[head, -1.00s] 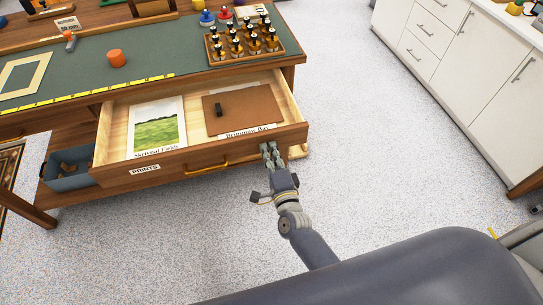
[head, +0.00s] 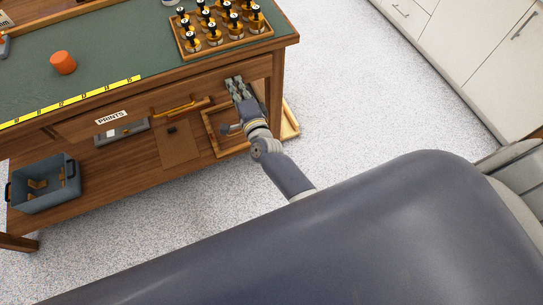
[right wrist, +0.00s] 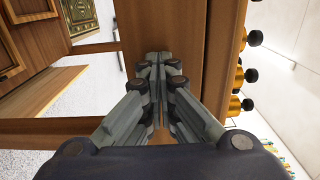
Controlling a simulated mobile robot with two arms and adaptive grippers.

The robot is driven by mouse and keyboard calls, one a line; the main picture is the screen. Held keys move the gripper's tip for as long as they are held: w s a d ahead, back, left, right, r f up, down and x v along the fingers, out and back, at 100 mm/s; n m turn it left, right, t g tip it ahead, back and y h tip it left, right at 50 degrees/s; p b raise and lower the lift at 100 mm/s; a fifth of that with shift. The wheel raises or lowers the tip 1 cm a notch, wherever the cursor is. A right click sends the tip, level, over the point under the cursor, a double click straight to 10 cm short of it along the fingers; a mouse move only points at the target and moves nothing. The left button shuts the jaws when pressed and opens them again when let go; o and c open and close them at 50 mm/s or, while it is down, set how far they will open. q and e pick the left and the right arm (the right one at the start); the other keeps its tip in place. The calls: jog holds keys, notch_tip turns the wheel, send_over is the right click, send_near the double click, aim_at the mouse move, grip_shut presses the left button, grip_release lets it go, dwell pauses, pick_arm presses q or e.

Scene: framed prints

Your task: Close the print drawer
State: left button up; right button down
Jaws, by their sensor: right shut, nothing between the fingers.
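My left gripper is out of view.
A tray of dark-handled tools (head: 225,42) and an orange cylinder (head: 63,63) stand on the bench. Below, the lower shelf holds a grey-blue bin (head: 45,190), a brown board (head: 178,148) and wooden frames (head: 213,130). White cabinets (head: 475,55) stand right; the speckled floor between is clear.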

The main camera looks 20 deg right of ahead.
aim_at(231, 76)
jog(key=w+b, duration=0.1)
jog(key=w, duration=0.2)
jog(key=shift+w, duration=0.3)
jog(key=shift+r, duration=0.25)
jog(key=shift+w+r, duration=0.1)
jog(key=shift+r, duration=0.05)
